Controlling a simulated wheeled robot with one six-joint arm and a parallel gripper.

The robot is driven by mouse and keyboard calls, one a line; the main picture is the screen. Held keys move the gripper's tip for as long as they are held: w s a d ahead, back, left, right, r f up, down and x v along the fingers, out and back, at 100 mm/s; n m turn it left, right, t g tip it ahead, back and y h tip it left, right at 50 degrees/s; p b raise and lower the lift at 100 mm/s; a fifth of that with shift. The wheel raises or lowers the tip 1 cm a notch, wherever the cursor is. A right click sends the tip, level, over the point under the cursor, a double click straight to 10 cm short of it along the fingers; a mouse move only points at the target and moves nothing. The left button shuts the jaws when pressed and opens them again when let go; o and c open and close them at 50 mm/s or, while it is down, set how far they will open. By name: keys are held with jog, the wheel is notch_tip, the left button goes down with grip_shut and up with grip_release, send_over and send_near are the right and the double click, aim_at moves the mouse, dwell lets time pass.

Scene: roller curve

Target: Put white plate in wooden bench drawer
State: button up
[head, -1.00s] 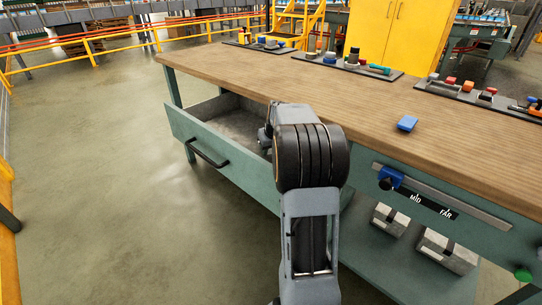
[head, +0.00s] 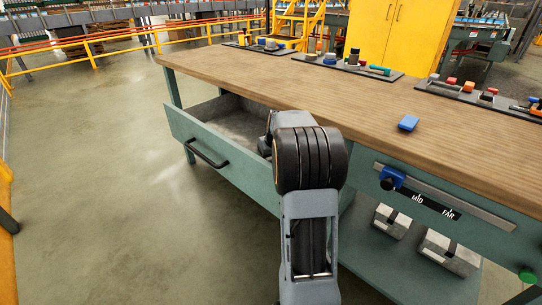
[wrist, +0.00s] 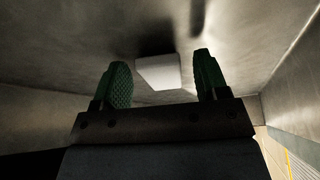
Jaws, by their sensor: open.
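The wooden bench's drawer (head: 236,168) is pulled open at the left in the head view, with a green front and a black handle. My gripper (wrist: 160,78) is inside the drawer in the wrist view, its two green fingers apart. The white plate (wrist: 158,72), a small pale block, rests on the grey drawer floor, seen between and beyond the fingertips. A gap shows between it and each finger. In the head view my arm hides the gripper and the plate.
The wooden benchtop (head: 330,95) overhangs the drawer's back. A blue slider (head: 391,178) sits on the bench front at right. Open floor (head: 90,180) lies left.

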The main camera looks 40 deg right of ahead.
jog(key=p+v, duration=0.3)
jog(key=v, duration=0.9)
jog(key=shift+r, duration=0.15)
jog(key=shift+a+r+p, duration=0.1)
jog(key=shift+p, duration=0.25)
jog(key=s+a+r+n+p, duration=0.1)
jog(key=s+a+r+p, duration=0.7)
jog(key=a+r+p, duration=0.2)
jog(key=s+a+r+n+y+p, duration=0.1)
jog(key=s+a+r+p, duration=0.8)
jog(key=a+p, duration=0.6)
jog(key=shift+a+r+n+g+p, duration=0.2)
jog(key=shift+r+n+g+p, duration=0.15)
jog(key=shift+r, duration=0.4)
jog(key=shift+c, duration=0.2)
